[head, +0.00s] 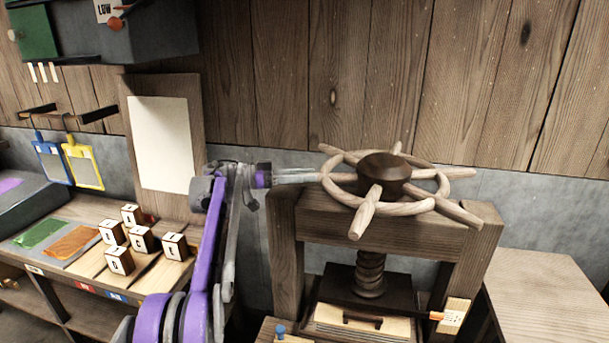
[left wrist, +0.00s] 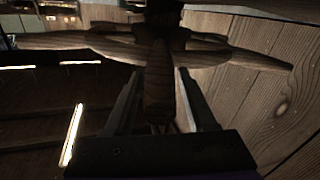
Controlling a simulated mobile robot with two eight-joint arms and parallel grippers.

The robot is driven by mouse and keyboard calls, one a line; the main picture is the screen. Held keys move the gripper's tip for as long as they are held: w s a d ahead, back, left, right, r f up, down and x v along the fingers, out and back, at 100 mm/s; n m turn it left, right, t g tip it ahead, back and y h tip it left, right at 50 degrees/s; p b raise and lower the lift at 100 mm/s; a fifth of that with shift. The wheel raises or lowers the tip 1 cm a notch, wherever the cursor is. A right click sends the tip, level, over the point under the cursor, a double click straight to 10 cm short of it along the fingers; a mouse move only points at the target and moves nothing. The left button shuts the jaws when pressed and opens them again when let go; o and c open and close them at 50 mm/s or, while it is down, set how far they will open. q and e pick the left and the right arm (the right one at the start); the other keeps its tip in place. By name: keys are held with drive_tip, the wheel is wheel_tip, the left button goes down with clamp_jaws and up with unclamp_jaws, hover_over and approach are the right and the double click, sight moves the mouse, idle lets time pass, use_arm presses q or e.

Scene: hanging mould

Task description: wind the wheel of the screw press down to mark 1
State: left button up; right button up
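The screw press has a wooden wheel (head: 385,178) with several spoke handles around a dark hub. Its threaded screw (head: 370,275) runs down to a dark plate (head: 372,292) above a pale block (head: 355,322). An orange pointer (head: 437,315) touches a small pale mark card (head: 454,314) at lower right; its marks are too small to read. My left gripper (head: 300,177) is at the wheel's left side. In the left wrist view, its fingers stand either side of one spoke handle (left wrist: 158,92), with gaps visible beside it. My right gripper is out of view.
A bench (head: 165,275) at left holds several lettered blocks (head: 120,260) and green and orange sheets. A board with blank paper (head: 163,142) stands behind. The press posts (head: 283,240) flank the screw. A bare wooden top (head: 545,290) lies at right.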

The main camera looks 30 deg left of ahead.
use_arm(q)
drive_tip(key=shift+o, duration=0.6)
drive_tip(key=v, duration=1)
drive_tip(key=shift+s+a+b, duration=0.2)
drive_tip(key=shift+a+b, duration=0.15)
